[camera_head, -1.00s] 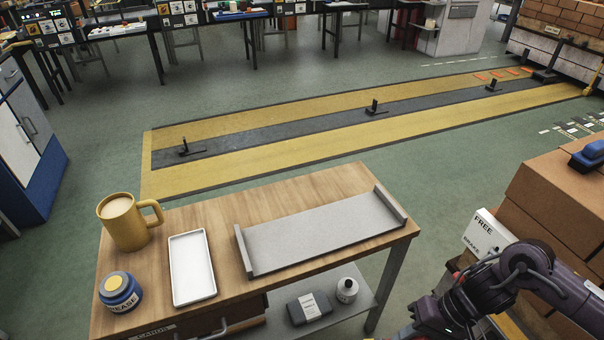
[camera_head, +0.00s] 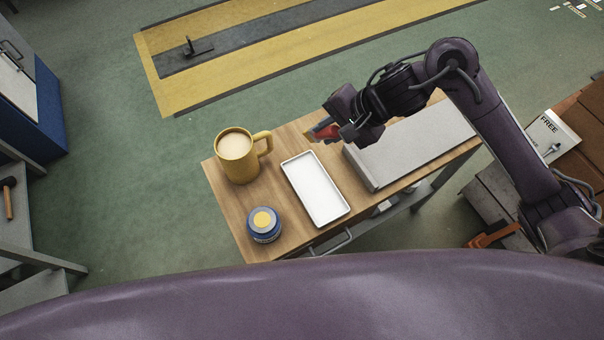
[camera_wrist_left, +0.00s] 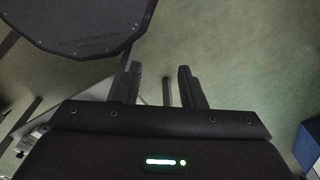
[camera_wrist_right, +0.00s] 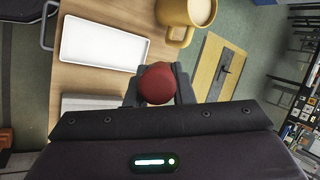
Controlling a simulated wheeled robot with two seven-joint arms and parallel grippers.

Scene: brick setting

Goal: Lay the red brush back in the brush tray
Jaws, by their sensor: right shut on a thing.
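The red brush (camera_wrist_right: 157,84) is between the fingers of my right gripper (camera_wrist_right: 158,88), which is shut on it. In the head view the right gripper (camera_head: 330,125) holds the red brush (camera_head: 325,132) above the far part of the wooden table, to the upper right of the white tray. The white, empty brush tray (camera_head: 315,189) lies on the table between the mug and the grey ledge; it also shows in the right wrist view (camera_wrist_right: 103,42). My left gripper (camera_wrist_left: 160,85) has its fingers apart with nothing between them, over the floor.
A yellow mug (camera_head: 240,160) with a tan drink stands left of the tray. A blue jar (camera_head: 264,225) with a yellow lid stands nearer. A drawer handle (camera_head: 332,243) juts from the front.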

